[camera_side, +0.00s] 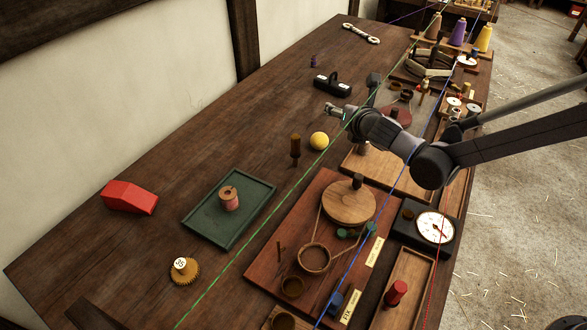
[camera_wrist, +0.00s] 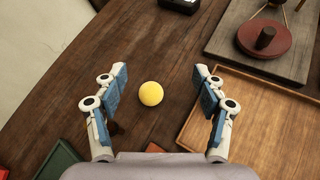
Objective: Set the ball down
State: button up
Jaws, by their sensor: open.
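The yellow ball (camera_side: 319,141) appears to rest on the bare wooden table in the side view, just right of a dark wooden upright tool. My gripper (camera_side: 335,112) is beyond the ball in that picture and apart from it. In the wrist view the ball (camera_wrist: 151,94) shows between the two spread fingers of my gripper (camera_wrist: 160,78), a little nearer the left one. Neither finger touches it. My gripper is open and empty. No part of the ball is hidden in the wrist view.
The wooden upright tool (camera_side: 296,148) stands close to the ball. A green tray (camera_side: 200,232) with a spool and a red block (camera_side: 130,197) lie left. A black box (camera_side: 333,85) lies beyond. A wooden tray (camera_wrist: 252,125) is right of my fingers. Taut coloured strings cross the table.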

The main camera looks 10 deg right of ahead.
jog(key=s+d+r+m+g, duration=0.2)
jog(key=s+d+r+m, duration=0.2)
jog(key=s+d+m, duration=0.35)
jog(key=s+d+r+m+g, duration=0.1)
jog(key=s+d+r+m, duration=0.3)
jog(key=s+d+m, duration=0.4)
jog(key=s+d+f+m+g, duration=0.1)
jog(key=s+m, duration=0.7)
jog(key=s+d+f+m+g+y, duration=0.1)
jog(key=s+d+m, duration=0.1)
jog(key=s+m, duration=0.6)
jog(key=shift+s+d+f+g, duration=0.2)
jog(key=shift+s+f+g, duration=0.05)
jog(key=shift+s+g, duration=0.1)
